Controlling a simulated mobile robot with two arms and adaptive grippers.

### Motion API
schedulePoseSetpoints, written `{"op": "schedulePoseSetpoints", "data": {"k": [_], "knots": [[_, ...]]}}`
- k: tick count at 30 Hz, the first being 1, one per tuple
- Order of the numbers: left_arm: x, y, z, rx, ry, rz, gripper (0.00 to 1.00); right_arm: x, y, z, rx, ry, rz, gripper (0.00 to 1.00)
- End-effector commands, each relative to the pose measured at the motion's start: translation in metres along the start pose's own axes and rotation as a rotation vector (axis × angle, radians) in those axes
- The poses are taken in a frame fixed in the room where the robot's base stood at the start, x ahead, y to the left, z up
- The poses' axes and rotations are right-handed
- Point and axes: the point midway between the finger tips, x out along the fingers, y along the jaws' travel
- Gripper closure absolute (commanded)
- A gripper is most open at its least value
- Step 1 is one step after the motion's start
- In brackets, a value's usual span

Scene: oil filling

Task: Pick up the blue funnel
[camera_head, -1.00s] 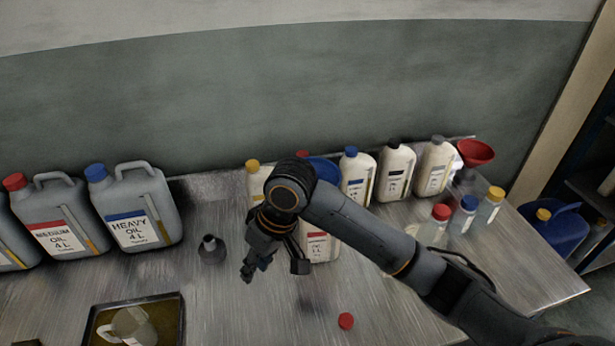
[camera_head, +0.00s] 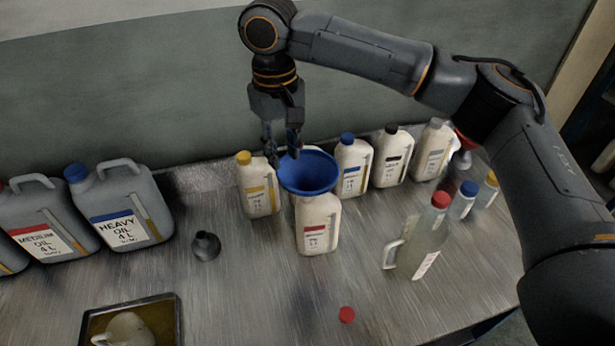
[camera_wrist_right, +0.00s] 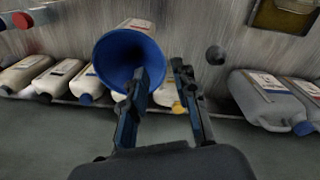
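The blue funnel (camera_head: 308,174) sits wide mouth up on the white bottle with a red label (camera_head: 318,226) in the head view. It also shows large in the right wrist view (camera_wrist_right: 128,58). My right gripper (camera_head: 282,154) points down at the funnel's back left rim, its fingers apart. In the right wrist view, one finger of the right gripper (camera_wrist_right: 165,85) overlaps the funnel's mouth and the other is outside the rim. I cannot tell whether either finger touches it. The funnel's spout is hidden. My left gripper is not in view.
A yellow-capped bottle (camera_head: 258,185) stands close left of the funnel, and a blue-capped bottle (camera_head: 352,166) close right. A clear jug with a red cap (camera_head: 420,240) stands further right. A small dark funnel-like piece (camera_head: 206,246) and a red cap (camera_head: 346,314) lie on the metal table (camera_head: 260,290).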

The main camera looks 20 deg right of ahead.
Motion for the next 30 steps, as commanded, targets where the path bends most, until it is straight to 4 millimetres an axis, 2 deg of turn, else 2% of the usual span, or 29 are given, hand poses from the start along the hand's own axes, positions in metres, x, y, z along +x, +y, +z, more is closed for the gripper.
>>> {"op": "schedulePoseSetpoints", "data": {"k": [3,11,15,19,28,30], "knots": [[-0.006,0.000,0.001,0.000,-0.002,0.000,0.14,0.017,0.000,0.000,0.000,-0.001,-0.001,0.71],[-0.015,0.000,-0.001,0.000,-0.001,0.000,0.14,0.035,0.000,-0.003,-0.001,-0.001,0.000,0.71],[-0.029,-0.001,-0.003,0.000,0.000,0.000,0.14,0.055,0.001,-0.009,-0.001,-0.002,0.001,0.71],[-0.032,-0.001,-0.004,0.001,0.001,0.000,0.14,0.073,0.000,-0.009,-0.002,0.000,-0.001,0.71],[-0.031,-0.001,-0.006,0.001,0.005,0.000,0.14,0.081,0.000,-0.009,-0.002,0.002,-0.001,0.71],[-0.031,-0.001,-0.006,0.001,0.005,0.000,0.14,0.080,0.000,-0.009,-0.002,0.002,0.000,0.85]]}}
